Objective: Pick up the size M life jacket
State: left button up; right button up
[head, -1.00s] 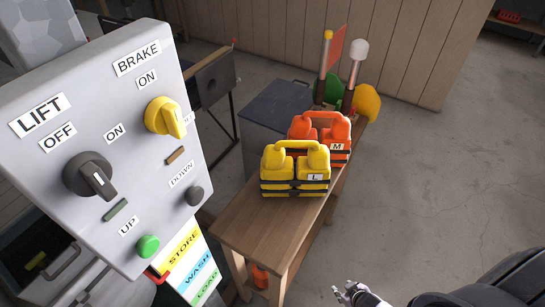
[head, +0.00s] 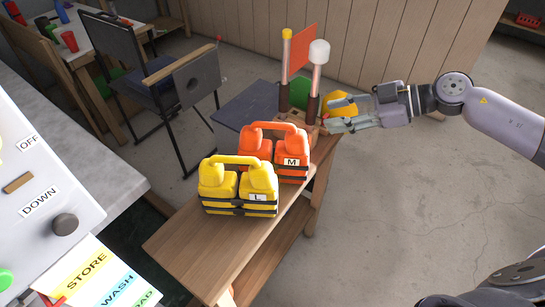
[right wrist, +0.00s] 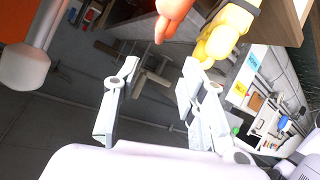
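The size M life jacket (head: 259,147) is orange with dark straps, a top handle and a white M label. It stands upright on the wooden bench (head: 200,244), just behind the yellow size L life jacket (head: 217,187). My right gripper (head: 340,114) is open and empty, to the right of and beyond the M jacket, apart from it. In the right wrist view the spread fingers (right wrist: 160,68) have nothing between them. Part of an orange thing (right wrist: 172,12), likely the M jacket, shows above them, beside a yellow one (right wrist: 222,38). My left gripper is out of view.
Upright posts, an orange flag (head: 303,46) and a white-topped paddle (head: 318,60) stand at the bench's far end near my right gripper. A yellow rounded thing (head: 343,103) is partly hidden by it. A control panel (head: 40,180) fills the left. Floor at right is clear.

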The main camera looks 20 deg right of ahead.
aim_at(278, 124)
jog(key=p+x, duration=0.2)
jog(key=x, duration=0.3)
jog(key=p+x, duration=0.1)
jog(key=x, duration=0.5)
jog(key=shift+w+d+r+p, duration=0.1)
jog(key=shift+w+r+p, duration=0.1)
jog(key=shift+p, duration=0.15)
jog(key=shift+w+a+f, duration=0.2)
jog(key=shift+a+f, duration=0.1)
jog(key=shift+a, duration=0.1)
jog(key=p+x, duration=0.2)
jog(key=x, duration=0.2)
jog(key=shift+a, duration=0.15)
jog(key=shift+w+a+f, duration=0.2)
jog(key=shift+a, duration=0.05)
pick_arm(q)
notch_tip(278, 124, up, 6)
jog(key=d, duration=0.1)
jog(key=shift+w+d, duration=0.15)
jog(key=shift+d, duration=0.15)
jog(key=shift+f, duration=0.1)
pick_arm(e)
jog(key=shift+d, duration=0.1)
jog(key=shift+c, duration=0.3)
jog(key=shift+s, duration=0.1)
jog(key=shift+c, duration=0.6)
grip_shut()
